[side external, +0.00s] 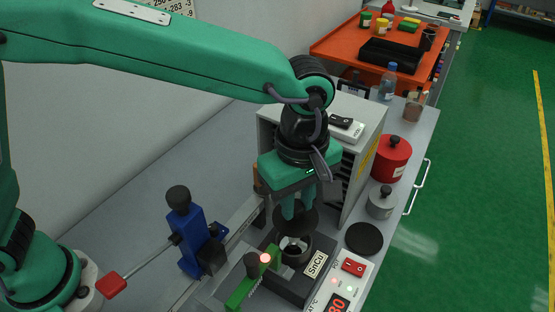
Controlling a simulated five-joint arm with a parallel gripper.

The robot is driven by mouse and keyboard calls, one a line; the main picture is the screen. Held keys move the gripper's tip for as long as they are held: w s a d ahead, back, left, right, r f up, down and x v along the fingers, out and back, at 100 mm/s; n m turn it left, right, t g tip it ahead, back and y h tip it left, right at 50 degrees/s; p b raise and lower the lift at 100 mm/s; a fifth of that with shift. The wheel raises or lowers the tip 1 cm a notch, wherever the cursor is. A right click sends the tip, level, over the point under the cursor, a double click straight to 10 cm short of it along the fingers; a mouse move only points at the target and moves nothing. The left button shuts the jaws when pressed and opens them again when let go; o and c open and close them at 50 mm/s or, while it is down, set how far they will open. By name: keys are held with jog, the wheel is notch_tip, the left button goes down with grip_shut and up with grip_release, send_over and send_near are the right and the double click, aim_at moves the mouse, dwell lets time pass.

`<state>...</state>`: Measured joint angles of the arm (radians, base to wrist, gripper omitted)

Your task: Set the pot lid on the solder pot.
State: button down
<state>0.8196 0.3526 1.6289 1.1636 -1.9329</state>
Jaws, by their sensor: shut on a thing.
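My gripper (298,204) points down over the bench with its green fingers shut on the pot lid (296,221), a dark round disc. The solder pot (296,248) is a dark open cup set in a black block labelled SnCu. The lid is just above the pot and seems apart from it; the narrow gap makes the exact height hard to tell. The lid's grip point is hidden between the fingers.
A black disc (364,238) lies right of the pot, by a control panel (345,278) with a red switch. Behind are a grey lidded pot (381,202), a red lidded pot (392,158) and a grey cabinet (357,130). A blue clamp stand (188,235) stands left.

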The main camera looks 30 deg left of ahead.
aim_at(297, 217)
jog(key=shift+f, duration=0.15)
jog(key=shift+f, duration=2.95)
jog(key=shift+f, duration=0.4)
jog(key=c, duration=0.6)
grip_release()
jog(key=shift+r, duration=0.15)
jog(key=shift+r, duration=3.35)
jog(key=shift+a, duration=0.1)
